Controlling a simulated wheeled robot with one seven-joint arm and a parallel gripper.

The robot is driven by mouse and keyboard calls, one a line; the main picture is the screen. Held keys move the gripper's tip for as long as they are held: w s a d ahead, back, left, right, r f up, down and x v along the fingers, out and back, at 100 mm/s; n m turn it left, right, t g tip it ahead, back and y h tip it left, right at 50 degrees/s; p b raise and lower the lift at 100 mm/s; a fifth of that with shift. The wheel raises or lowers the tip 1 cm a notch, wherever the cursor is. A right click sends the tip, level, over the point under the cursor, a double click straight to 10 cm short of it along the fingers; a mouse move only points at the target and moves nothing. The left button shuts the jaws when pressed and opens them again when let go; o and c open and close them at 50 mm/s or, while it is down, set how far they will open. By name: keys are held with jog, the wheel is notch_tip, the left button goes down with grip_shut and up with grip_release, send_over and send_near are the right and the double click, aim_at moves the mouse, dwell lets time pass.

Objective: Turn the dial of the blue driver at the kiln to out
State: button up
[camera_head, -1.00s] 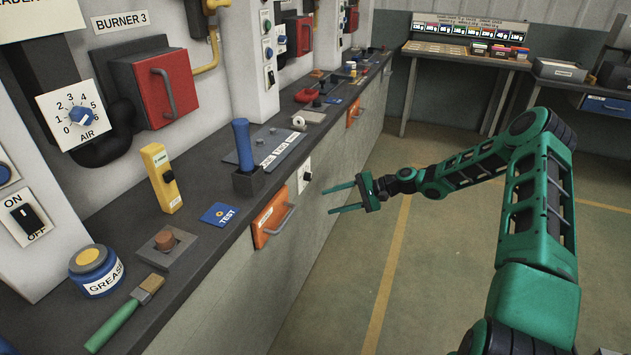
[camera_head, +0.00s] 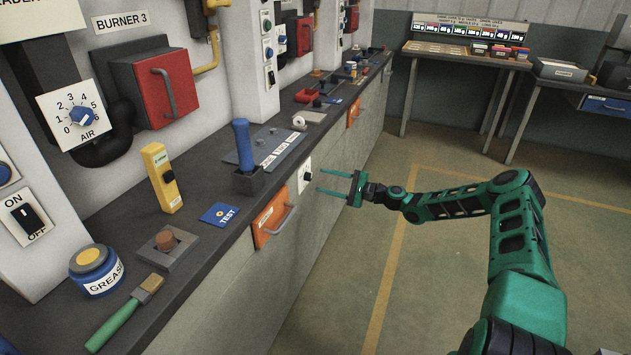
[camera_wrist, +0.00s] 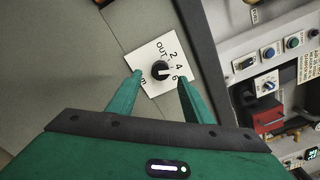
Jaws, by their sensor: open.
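A blue-handled driver (camera_head: 243,145) stands upright in a dark block on the bench top. Near it, on the bench's front face, is a white dial plate (camera_head: 301,184) with a black knob (camera_head: 307,176). In the wrist view the plate (camera_wrist: 151,54) reads OUT, 2, 4, 6 and another mark. A pale line on the knob (camera_wrist: 158,71) seems to point toward the 4 side, but it is small. My gripper (camera_head: 319,181) is open, its fingers level and facing the dial. In the wrist view its fingertips (camera_wrist: 160,67) lie either side of the knob, with no clear contact.
An orange drawer (camera_head: 270,218) with a protruding handle sits left of the dial. The bench top holds a yellow device (camera_head: 161,178), a blue TEST card (camera_head: 220,215), a grease tin (camera_head: 94,270) and a brush (camera_head: 127,313). The floor beside the bench is clear.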

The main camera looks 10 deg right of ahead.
aim_at(311, 178)
jog(key=shift+x, duration=2.45)
